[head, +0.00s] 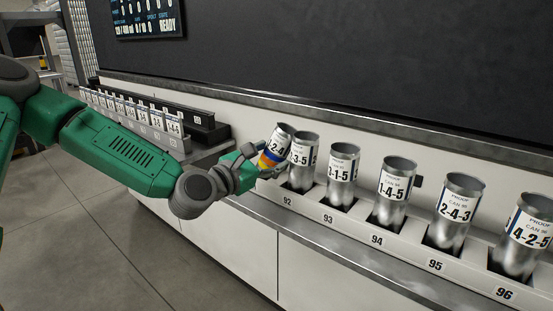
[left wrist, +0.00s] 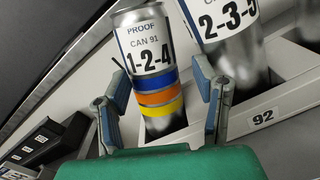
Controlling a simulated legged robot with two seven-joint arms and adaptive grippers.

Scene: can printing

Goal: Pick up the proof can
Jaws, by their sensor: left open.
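The proof can 91 (left wrist: 150,62) is silver, with a white label reading 1-2-4 and blue, orange and yellow bands. In the left wrist view it stands between the two fingers, its lower end at a slot. In the head view the can (head: 282,137) is at the left end of the row, leaning more than its neighbours. My left gripper (head: 258,165) is open around its lower part, and hides some of it. In the left wrist view I see gaps beside the fingers, but contact is hard to judge. My right gripper is out of view.
Proof can 92 (head: 301,160), labelled 2-3-5, stands close to the right of can 91. Several more numbered cans stand in the white rack (head: 345,235). A black tray (head: 190,118) and a row of labelled holders (head: 130,108) lie to the left. A dark panel (head: 350,60) rises behind.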

